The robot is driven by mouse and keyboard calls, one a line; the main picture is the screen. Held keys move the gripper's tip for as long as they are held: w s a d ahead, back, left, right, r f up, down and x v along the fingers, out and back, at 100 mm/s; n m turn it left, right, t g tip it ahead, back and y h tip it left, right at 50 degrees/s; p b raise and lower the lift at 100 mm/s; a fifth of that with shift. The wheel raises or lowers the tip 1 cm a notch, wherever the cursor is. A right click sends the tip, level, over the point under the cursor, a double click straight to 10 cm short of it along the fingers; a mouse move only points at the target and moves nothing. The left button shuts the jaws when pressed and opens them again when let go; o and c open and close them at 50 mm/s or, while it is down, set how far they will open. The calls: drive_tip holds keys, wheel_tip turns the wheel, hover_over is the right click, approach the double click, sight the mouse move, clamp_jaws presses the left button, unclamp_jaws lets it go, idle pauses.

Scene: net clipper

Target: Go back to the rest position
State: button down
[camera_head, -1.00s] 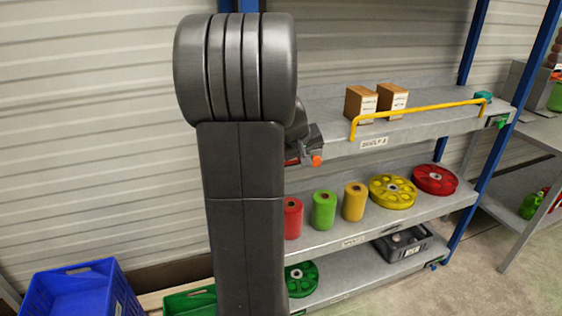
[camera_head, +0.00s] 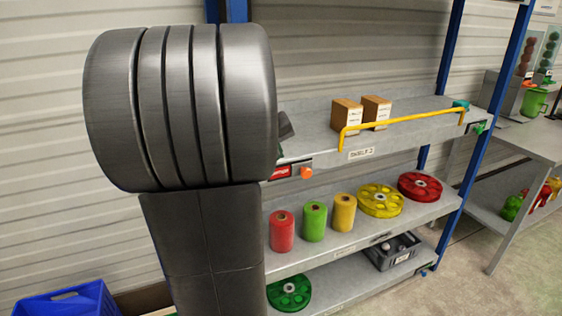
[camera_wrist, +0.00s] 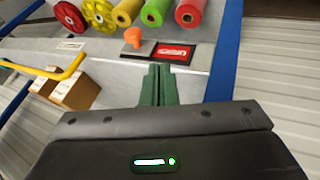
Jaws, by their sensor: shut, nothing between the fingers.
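My gripper (camera_wrist: 158,86) shows in the wrist view with its two green fingers together and nothing between them. It is over the upper shelf (camera_head: 315,138), close to a red label plate (camera_wrist: 174,52) and an orange knob (camera_wrist: 133,37) at the shelf's edge. In the head view my arm stands large at the left and hides most of the gripper; only a small dark part shows just right of the arm.
A yellow rail (camera_head: 400,122) and two cardboard boxes (camera_head: 347,115) are on the upper shelf. Red, green and yellow rolls (camera_head: 314,221) and wheels stand below. A blue crate (camera_head: 65,303) is at lower left. Floor at right is clear.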

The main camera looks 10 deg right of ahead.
drive_tip(key=shift+s+a+r, duration=0.2)
drive_tip(key=shift+r, duration=0.2)
